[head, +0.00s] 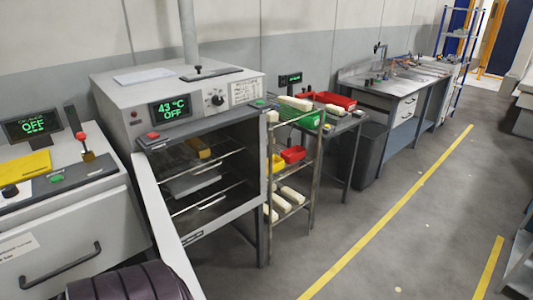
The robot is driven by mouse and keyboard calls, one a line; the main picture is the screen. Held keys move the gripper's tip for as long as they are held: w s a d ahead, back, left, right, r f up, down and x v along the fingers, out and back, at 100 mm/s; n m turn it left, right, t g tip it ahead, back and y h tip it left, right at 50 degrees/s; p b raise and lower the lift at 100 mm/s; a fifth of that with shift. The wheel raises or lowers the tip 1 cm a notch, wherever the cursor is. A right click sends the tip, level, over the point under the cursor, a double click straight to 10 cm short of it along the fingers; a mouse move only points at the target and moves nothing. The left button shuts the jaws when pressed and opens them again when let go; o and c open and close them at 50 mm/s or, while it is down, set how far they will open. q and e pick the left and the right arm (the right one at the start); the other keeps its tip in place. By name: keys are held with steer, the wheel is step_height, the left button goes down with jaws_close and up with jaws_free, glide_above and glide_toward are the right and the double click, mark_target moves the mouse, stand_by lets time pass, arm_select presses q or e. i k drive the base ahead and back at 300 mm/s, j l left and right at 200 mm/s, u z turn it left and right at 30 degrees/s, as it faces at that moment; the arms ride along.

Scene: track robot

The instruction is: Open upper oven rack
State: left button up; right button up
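The oven (120,103) is a grey box with a "43 °C OFF" display (171,109) and a dial on its front. Its door (165,225) stands open, swung out at the left side. Inside are an upper rack (215,157), seen as thin light rails, and a lower rack (212,202). A brownish-yellow block (198,148) is at the upper level, and a grey flat piece (190,183) lies below it. The upper rack appears to be inside the oven; the dark interior hides its back. Neither of my grippers is in view.
A second machine (65,225) with a handle stands at the left. A dark ribbed shape, likely my arm, fills the bottom left. The right floor is clear.

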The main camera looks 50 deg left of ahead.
mark_target(240, 143)
steer(key=i+l+u, duration=0.1)
steer(key=i, duration=0.3)
steer(key=i+l, duration=0.35)
steer(key=i+j+u, duration=0.15)
steer(key=u, duration=0.3)
steer(key=i+u, duration=0.65)
steer(key=u, duration=0.3)
steer(key=i+l+u, duration=0.15)
steer(key=i+u, duration=0.15)
steer(key=u, duration=0.2)
